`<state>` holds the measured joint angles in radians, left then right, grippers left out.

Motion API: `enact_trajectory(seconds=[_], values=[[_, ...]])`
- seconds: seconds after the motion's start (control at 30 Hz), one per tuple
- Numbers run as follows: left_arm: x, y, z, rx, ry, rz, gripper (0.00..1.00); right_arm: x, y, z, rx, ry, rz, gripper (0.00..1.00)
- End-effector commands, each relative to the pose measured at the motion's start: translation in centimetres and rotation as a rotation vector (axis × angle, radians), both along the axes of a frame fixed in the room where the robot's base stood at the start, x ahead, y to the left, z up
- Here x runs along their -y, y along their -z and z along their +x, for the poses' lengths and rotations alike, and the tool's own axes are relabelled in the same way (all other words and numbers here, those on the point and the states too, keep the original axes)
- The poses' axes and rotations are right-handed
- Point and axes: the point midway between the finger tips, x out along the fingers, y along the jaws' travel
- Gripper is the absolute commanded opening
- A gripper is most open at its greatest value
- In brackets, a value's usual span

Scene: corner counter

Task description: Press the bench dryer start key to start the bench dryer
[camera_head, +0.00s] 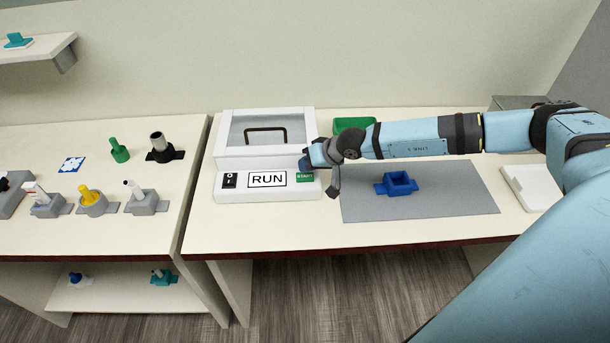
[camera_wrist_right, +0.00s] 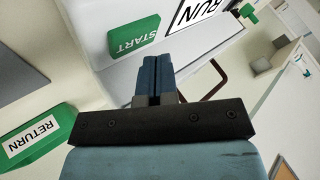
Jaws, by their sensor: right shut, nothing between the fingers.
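The bench dryer (camera_head: 230,186) is a white box with a clear lid and a dark handle, on the counter left of the grey mat. Its front panel reads RUN (camera_head: 267,179). The green START key (camera_head: 305,177) is at the panel's right end; it also shows in the right wrist view (camera_wrist_right: 135,36). My right gripper (camera_head: 305,163) is shut and empty, just behind and above the key in the head view. In the right wrist view its blue fingers (camera_wrist_right: 157,75) are together beside the key; I cannot tell whether they touch the panel. My left gripper is not in view.
A blue open-topped holder (camera_head: 398,183) sits on the grey mat (camera_head: 455,195). A green RETURN bin (camera_head: 350,125) is behind my right arm. A white tray (camera_head: 530,186) lies at right. The left counter holds several tools in stands.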

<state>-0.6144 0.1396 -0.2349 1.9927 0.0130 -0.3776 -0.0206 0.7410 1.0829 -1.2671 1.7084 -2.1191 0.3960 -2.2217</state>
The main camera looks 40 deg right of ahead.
Motion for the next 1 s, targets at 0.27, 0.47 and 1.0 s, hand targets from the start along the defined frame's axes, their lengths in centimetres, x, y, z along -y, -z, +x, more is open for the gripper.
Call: enact_trajectory(seconds=[0.27,0.47,1.0], values=[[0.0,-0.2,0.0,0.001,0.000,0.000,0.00,0.0,-0.4,0.0,0.001,0.001,0.000,0.00],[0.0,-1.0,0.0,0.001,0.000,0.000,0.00,0.1,-2.1,0.0,0.001,0.000,-0.001,0.00],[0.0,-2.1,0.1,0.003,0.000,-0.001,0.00,0.0,-5.0,0.0,0.000,0.000,0.000,0.00]])
